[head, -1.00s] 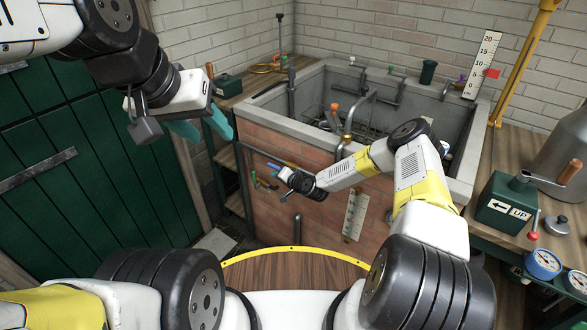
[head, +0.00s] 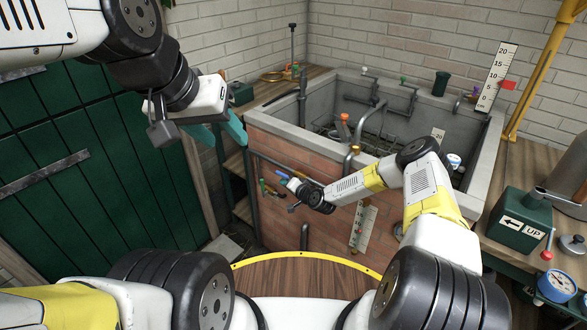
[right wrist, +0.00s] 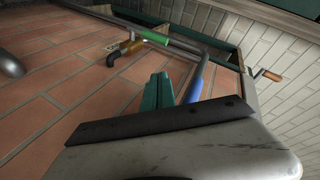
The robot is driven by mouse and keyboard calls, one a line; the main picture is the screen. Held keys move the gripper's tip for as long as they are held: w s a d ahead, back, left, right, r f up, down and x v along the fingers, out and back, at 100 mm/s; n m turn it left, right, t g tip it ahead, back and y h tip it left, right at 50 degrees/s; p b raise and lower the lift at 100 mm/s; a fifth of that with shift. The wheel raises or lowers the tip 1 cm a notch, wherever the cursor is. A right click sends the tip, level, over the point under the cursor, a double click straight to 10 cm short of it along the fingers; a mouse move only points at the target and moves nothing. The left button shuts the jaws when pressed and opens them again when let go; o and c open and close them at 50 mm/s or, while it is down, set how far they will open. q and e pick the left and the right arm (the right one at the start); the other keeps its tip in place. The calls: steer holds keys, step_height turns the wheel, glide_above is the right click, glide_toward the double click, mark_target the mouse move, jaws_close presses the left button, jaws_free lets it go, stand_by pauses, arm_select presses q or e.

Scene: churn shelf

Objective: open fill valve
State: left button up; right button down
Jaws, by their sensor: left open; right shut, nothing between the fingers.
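Several coloured valve handles sit on pipes along the brick front of the tank (head: 318,160); none carries a readable fill label. A blue handle (right wrist: 196,88) lies just right of my right gripper's teal fingers (right wrist: 160,92) in the right wrist view. A green handle (right wrist: 158,37) and a brown-orange fitting (right wrist: 128,48) are further out on the wall. In the head view my right gripper (head: 286,181) is at the pipes on the front wall, shut and empty; contact with the blue handle is unclear. My left gripper (head: 222,135) is open and empty by the tank's left corner.
An orange-handled crank (right wrist: 267,75) stands at the tank edge in the right wrist view. A wooden bench (head: 265,97) runs along the left. Green doors (head: 80,160) are left.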

steer(key=s+d+f, duration=0.5)
steer(key=s+f, duration=0.2)
steer(key=f, duration=0.1)
steer(key=shift+f, duration=0.3)
steer(key=shift+s+d+g, duration=0.1)
steer(key=shift+s+g, duration=0.05)
steer(key=shift+g, duration=0.15)
